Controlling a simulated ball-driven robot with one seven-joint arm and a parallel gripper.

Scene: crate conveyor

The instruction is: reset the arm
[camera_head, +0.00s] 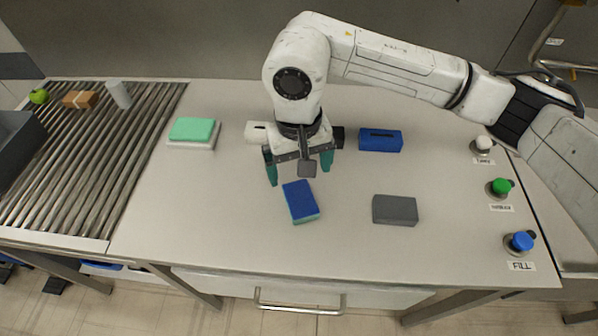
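My gripper (299,169) hangs over the middle of the grey table (240,235), pointing down. Its two teal fingers are spread wide apart, and I see nothing between them. My white arm reaches in from the right side of the picture and bends down at the top middle. A blue block with a green underside (300,201) lies on the table just in front of the gripper, apart from the fingers as far as I can tell.
A blue box (380,140) and a grey block (395,210) lie right of the gripper. A mint green block on a white base (193,132) is at left. White (483,144), green (500,187) and blue (520,242) buttons line the right edge. A roller conveyor (95,150) adjoins the left.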

